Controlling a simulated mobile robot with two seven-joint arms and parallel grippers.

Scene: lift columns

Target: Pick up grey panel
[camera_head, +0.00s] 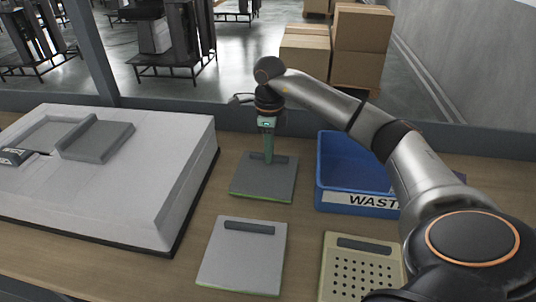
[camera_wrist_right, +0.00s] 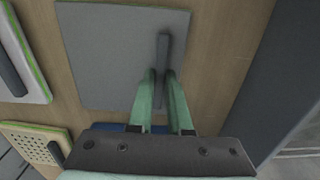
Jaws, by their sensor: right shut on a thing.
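The grey panel (camera_head: 258,188) is a flat square plate with a green lower edge and a dark bar handle near its far side. It appears to rest flat on the wooden table; a small gap beneath could not be told. My right gripper (camera_head: 268,158) points down from above and is shut on the panel's handle. In the right wrist view the panel (camera_wrist_right: 105,60) lies under the green fingers (camera_wrist_right: 161,78), which stand on either side of the bar handle (camera_wrist_right: 163,55). A lighter grey panel (camera_head: 240,265) lies nearer on the table. My left gripper is not in view.
A blue bin marked WASTE (camera_head: 330,195) stands right of the panel. A beige perforated panel (camera_head: 340,285) lies at the front right. A large white box-like unit (camera_head: 150,185) fills the left. A grey rail (camera_head: 300,112) runs behind the table.

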